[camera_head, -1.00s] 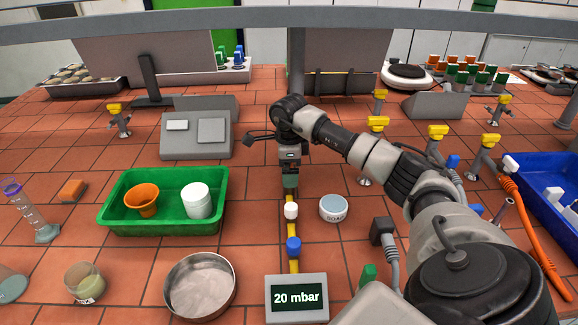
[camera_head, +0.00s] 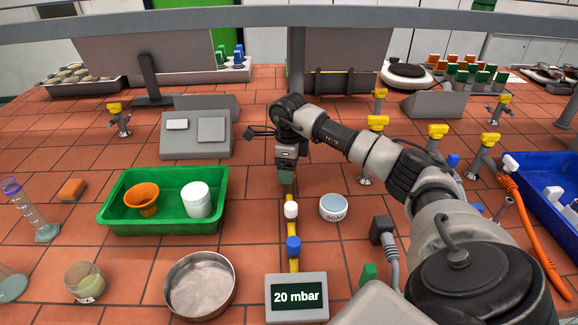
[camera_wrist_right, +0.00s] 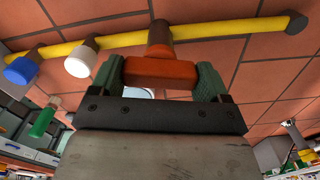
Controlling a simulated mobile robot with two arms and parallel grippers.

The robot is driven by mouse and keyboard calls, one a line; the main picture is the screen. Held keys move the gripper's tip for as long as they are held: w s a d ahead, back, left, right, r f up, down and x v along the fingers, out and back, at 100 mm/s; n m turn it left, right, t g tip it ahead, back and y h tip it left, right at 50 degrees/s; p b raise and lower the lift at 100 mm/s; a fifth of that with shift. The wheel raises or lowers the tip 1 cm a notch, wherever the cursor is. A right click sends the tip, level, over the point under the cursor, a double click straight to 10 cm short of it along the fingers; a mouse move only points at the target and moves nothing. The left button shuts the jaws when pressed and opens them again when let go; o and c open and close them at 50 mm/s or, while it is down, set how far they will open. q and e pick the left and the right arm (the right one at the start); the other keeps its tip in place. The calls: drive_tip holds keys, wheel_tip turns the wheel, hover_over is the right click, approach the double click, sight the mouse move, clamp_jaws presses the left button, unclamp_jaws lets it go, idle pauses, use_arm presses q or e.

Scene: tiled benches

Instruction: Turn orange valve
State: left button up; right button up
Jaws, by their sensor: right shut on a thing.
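The orange valve (camera_wrist_right: 160,72) shows in the right wrist view as a block-shaped handle on a yellow pipe (camera_wrist_right: 205,28). My right gripper (camera_wrist_right: 160,80) has its two green fingers on either side of the handle and is shut on it. In the head view my right gripper (camera_head: 287,178) points down at the far end of the pipe (camera_head: 291,216) and hides the orange valve. A white valve (camera_head: 291,209) and a blue valve (camera_head: 293,245) sit on the same pipe, nearer. A display (camera_head: 297,296) at its near end reads 20 mbar. My left gripper is not in view.
Yellow-topped taps (camera_head: 438,132) stand beyond my right arm.

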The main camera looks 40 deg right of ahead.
drive_tip(key=m, duration=0.4)
drive_tip(key=shift+r+m, duration=0.1)
drive_tip(key=shift+m, duration=0.2)
drive_tip(key=m, duration=0.3)
drive_tip(key=shift+m+p, duration=0.3)
drive_tip(key=shift+m, duration=0.1)
drive_tip(key=m, duration=0.3)
drive_tip(key=shift+m+p, duration=0.45)
drive_tip(key=shift+m, duration=1.55)
drive_tip(key=o, duration=0.9)
wheel_tip(320, 180, up, 11)
drive_tip(key=shift+f+b, duration=0.1)
drive_tip(key=shift+b, duration=0.95)
